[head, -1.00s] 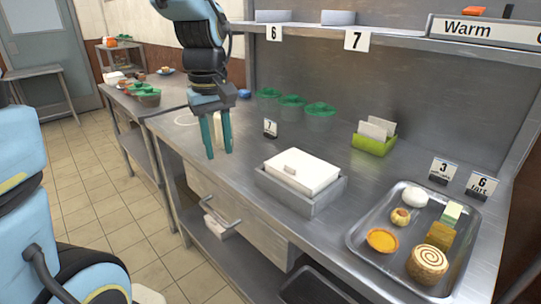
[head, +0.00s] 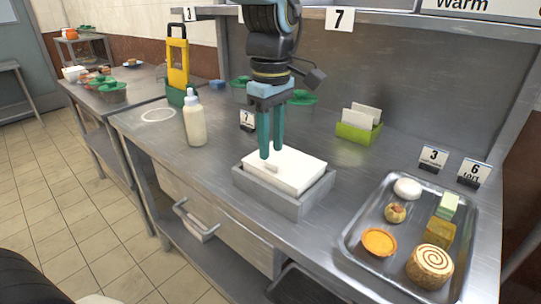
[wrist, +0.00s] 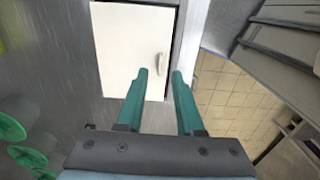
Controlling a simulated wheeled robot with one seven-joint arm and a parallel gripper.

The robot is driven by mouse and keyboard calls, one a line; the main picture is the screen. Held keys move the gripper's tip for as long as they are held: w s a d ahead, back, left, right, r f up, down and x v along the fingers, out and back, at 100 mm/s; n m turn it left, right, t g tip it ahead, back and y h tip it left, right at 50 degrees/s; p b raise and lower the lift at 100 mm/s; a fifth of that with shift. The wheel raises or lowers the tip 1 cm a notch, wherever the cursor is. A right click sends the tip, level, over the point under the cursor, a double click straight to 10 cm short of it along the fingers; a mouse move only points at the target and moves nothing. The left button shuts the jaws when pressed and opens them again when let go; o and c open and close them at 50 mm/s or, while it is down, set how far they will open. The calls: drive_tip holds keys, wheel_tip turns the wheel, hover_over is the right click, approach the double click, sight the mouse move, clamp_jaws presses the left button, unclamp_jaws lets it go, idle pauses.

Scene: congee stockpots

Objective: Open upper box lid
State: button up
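The grey box (head: 283,198) stands on the steel counter with its white lid (head: 298,171) lying flat on top. A small pale handle (head: 271,168) sits near the lid's left front edge. My gripper (head: 271,156) points down just over that edge, its two teal fingers apart and nothing held. In the wrist view the lid (wrist: 125,45) lies below, and its handle (wrist: 160,63) shows in line with the gap between the fingertips of my gripper (wrist: 160,75). The fingertips look very close to the handle; I cannot tell whether they touch it.
A steel tray (head: 352,240) with pastries lies to the right. A green card holder (head: 357,130) stands behind, and a squeeze bottle (head: 195,122) and a yellow grater-like tool (head: 178,65) stand to the left.

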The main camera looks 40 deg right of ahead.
sight(271, 164)
drive_tip(key=shift+f, duration=1.8)
clamp_jaws()
